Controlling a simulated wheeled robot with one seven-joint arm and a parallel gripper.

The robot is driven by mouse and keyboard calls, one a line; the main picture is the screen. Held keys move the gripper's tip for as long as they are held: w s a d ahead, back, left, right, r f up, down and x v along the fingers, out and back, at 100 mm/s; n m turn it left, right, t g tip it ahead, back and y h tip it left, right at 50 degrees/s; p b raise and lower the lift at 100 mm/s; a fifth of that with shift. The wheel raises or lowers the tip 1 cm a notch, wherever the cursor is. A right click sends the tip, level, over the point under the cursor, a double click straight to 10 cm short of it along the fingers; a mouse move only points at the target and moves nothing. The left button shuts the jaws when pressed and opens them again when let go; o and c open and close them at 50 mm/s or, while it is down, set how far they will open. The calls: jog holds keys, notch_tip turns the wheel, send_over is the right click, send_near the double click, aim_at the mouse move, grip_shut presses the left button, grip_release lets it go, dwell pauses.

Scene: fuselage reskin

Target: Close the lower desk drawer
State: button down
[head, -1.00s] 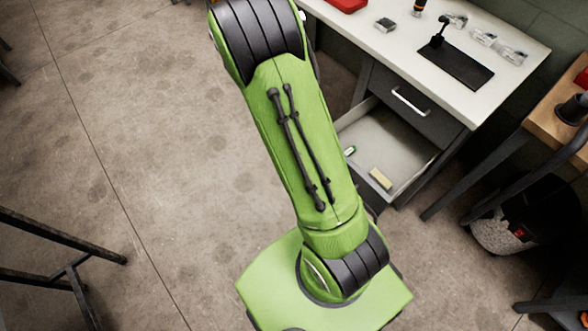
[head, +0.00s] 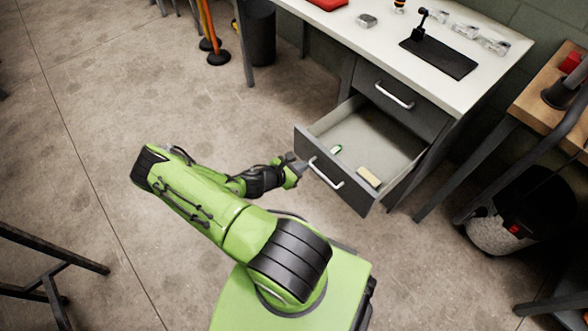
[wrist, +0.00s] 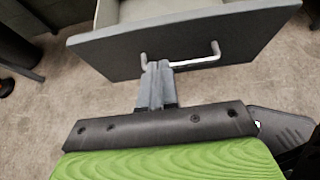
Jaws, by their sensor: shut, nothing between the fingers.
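The lower desk drawer (head: 358,196) is pulled well out, with a grey front and a silver bar handle (head: 326,173). A yellowish block and a small green-and-white item lie inside it. My gripper (head: 299,167) is at the left part of the drawer front, close to the handle's left end. In the wrist view my gripper (wrist: 155,68) is shut and empty, its fingertips by the left end of the handle (wrist: 205,60) in front of the drawer front (wrist: 185,42). I cannot tell whether the fingertips touch it.
The upper drawer (head: 400,100) is shut above it, under the white desktop (head: 390,45).

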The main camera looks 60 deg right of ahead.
aim_at(325, 155)
jog(key=x, duration=0.2)
jog(key=r+b+x, duration=0.1)
jog(key=x, duration=0.2)
jog(key=b+x, duration=0.1)
jog(key=x, duration=0.1)
jog(key=shift+s+d+r, duration=0.1)
jog(key=shift+s+d, duration=0.2)
jog(key=shift+d, duration=0.25)
jog(key=shift+s+d, duration=0.1)
jog(key=shift+d, duration=0.15)
jog(key=shift+r, duration=0.1)
